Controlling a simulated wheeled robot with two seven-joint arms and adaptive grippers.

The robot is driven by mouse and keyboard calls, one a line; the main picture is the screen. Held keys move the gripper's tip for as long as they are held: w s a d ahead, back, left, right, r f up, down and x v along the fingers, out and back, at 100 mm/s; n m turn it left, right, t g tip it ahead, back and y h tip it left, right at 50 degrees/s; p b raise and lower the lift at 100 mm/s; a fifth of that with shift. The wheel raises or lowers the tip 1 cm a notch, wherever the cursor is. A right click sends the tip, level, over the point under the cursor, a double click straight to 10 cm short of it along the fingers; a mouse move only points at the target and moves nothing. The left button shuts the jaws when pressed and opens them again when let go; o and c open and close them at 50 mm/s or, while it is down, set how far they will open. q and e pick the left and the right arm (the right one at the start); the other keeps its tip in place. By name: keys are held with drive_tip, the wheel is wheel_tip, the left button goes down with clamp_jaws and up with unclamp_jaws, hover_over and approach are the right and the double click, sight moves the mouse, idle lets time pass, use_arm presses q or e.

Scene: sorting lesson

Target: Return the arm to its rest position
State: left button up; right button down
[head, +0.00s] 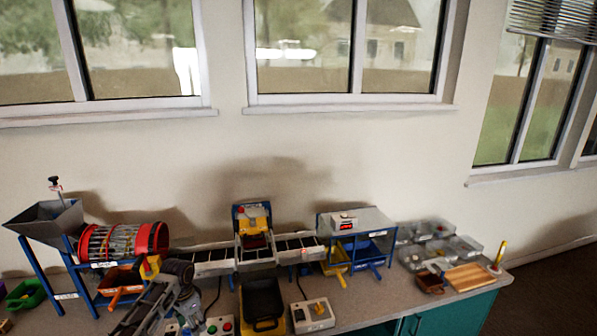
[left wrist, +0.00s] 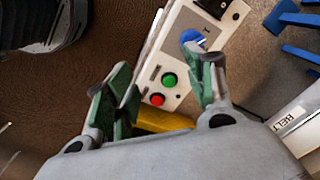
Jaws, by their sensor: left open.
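My left gripper (head: 186,308) is at the lower left of the head view, over the front part of the bench. In the left wrist view its two green-padded fingers (left wrist: 165,78) stand apart with nothing held between them. Beyond the fingers is a white control box (left wrist: 182,62) with a green button (left wrist: 169,80), a red button (left wrist: 157,99) and a blue knob (left wrist: 192,38). The box also shows in the head view (head: 219,328), just right of the gripper. I cannot tell whether the fingers touch it. My right gripper is not in view.
A drum sorter (head: 125,241) with a grey hopper (head: 45,219) stands close behind my left arm. A conveyor (head: 213,262) runs rightward from there. A black tray (head: 263,300) and another control box (head: 312,315) are to the right. Clear bins (head: 425,231) stand farther right.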

use_arm(q)
drive_tip(key=s+d+f+n+t, duration=0.1)
drive_tip(key=s+d, duration=0.6)
drive_tip(key=s, duration=0.3)
drive_tip(key=s+d+f+n+t, duration=0.1)
drive_tip(key=s+d, duration=0.6)
drive_tip(key=s, duration=0.3)
drive_tip(key=s+r+n+t, duration=0.1)
drive_tip(key=s+r+n, duration=0.1)
drive_tip(key=s+r, duration=0.65)
drive_tip(key=s+f+g, duration=0.1)
drive_tip(key=s+f, duration=0.1)
drive_tip(key=f, duration=1.5)
drive_tip(key=s+f, duration=0.2)
drive_tip(key=f, duration=1.6)
drive_tip(key=s+a+f, duration=0.2)
drive_tip(key=s+f, duration=0.7)
drive_tip(key=s, duration=0.2)
drive_tip(key=s+a+f+g, duration=0.1)
drive_tip(key=s+a+f, duration=0.2)
drive_tip(key=s+f, duration=0.7)
drive_tip(key=shift+s+f, duration=0.15)
drive_tip(key=shift+s, duration=0.5)
drive_tip(key=shift+d, duration=0.1)
drive_tip(key=shift+s+a, duration=0.1)
drive_tip(key=shift+a, duration=0.1)
